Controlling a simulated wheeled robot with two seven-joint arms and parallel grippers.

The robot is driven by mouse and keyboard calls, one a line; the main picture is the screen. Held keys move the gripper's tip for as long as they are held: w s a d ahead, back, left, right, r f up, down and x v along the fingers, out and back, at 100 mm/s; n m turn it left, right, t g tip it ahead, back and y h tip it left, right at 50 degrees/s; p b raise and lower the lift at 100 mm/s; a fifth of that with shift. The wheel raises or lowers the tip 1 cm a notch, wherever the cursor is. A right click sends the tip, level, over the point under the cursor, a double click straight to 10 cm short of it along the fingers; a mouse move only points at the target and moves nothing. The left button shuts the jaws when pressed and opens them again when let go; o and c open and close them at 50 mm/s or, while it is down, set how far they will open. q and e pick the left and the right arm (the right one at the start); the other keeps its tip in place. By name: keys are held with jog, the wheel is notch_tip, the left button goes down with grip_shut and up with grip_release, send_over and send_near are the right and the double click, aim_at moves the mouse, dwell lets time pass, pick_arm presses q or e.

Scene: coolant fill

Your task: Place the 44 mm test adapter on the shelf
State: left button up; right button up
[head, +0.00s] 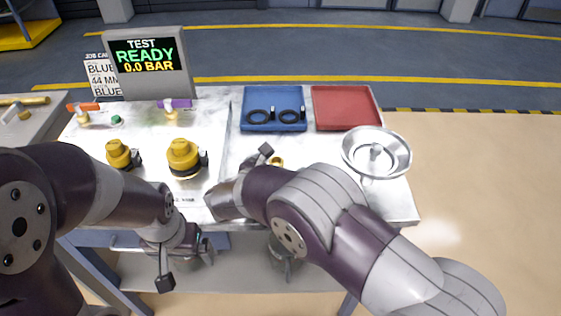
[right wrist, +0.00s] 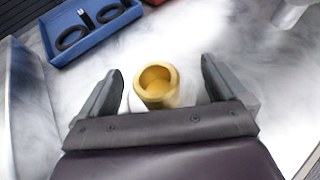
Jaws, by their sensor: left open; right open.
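Two yellow adapters stand upright on the bench's left panel, a smaller one (head: 119,154) and a larger one (head: 184,158), each with a dark piece at its side. I cannot read a size on either. A brass, hollow, round-mouthed piece (right wrist: 156,86) stands on the bench top; it shows partly behind my right arm in the head view (head: 277,162). My right gripper (right wrist: 160,85) is open, with its fingers on either side of the brass piece and apart from it. My left gripper (head: 187,264) is open and empty at the bench's front edge. The lower shelf (head: 240,268) is partly hidden by my arms.
A blue tray (head: 273,125) holds two black rings. A red tray (head: 346,108) is empty. A silver funnel-like dish (head: 376,153) stands at the right. A display (head: 147,62) reads TEST READY 0.0 BAR beside a job card (head: 102,77). Orange (head: 83,107) and purple (head: 174,104) handles stand behind the adapters.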

jog(key=shift+d, duration=0.15)
jog(key=c, duration=1.1)
